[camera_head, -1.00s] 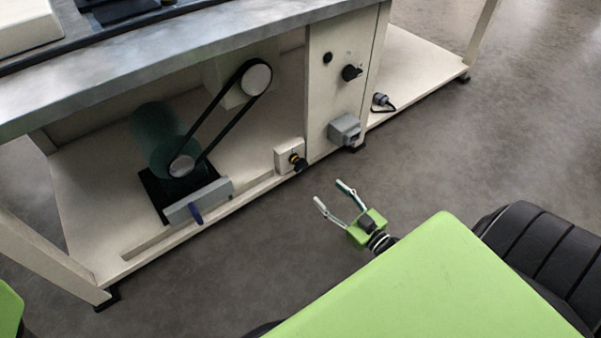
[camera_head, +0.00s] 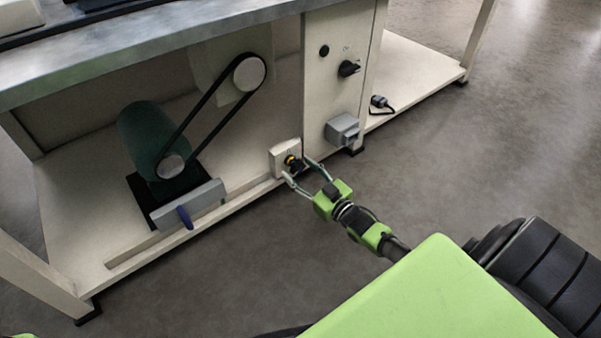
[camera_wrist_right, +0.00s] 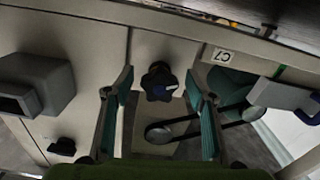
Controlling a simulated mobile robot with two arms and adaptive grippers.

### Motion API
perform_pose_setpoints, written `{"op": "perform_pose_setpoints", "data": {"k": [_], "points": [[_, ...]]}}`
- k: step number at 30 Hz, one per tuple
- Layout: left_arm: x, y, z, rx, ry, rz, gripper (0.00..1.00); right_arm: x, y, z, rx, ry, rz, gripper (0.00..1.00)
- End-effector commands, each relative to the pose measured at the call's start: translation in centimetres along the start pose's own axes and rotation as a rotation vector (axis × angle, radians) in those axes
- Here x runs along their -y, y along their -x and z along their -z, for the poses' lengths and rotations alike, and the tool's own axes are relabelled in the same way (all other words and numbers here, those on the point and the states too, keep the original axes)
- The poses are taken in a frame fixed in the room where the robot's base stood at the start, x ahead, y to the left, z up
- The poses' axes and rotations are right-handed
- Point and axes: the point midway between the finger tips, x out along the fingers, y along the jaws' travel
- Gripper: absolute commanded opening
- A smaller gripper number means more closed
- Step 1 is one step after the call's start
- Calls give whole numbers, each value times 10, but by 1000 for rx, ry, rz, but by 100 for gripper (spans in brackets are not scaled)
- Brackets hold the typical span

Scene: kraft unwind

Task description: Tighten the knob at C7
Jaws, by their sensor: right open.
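In the right wrist view the dark lobed knob (camera_wrist_right: 158,83) shows near the middle. A C7 label (camera_wrist_right: 222,55) is on the panel to its right there. My right gripper (camera_head: 297,167) is open at the box, its fingertips on either side of the knob. In the wrist view the open fingers (camera_wrist_right: 158,75) flank the knob with a gap on each side. My left gripper is not in view.
A grey box (camera_head: 342,129) and a black rotary switch (camera_head: 349,68) are on the panel above right. A blue-handled grey block (camera_head: 190,205), a green motor (camera_head: 150,140) and a belt (camera_head: 208,115) are to the left. The floor (camera_head: 250,260) in front is clear.

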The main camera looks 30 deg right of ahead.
Motion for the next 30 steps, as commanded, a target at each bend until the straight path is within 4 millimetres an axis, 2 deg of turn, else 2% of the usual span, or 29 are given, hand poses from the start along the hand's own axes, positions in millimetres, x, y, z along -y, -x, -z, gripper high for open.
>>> {"op": "perform_pose_setpoints", "data": {"k": [3, 7, 8, 20, 30], "points": [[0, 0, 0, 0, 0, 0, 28, 0, 0, 0, 0, 0, 0, 48], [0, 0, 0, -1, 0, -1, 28, 0, 0, 0, 0, 0, 0, 15], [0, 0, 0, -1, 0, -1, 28, 0, 0, 0, 0, 0, 0, 12], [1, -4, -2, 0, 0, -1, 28, 0, 0, 1, 1, -51, 0, 12], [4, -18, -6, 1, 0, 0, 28, 2, 0, 2, 1, -289, 0, 12]]}}
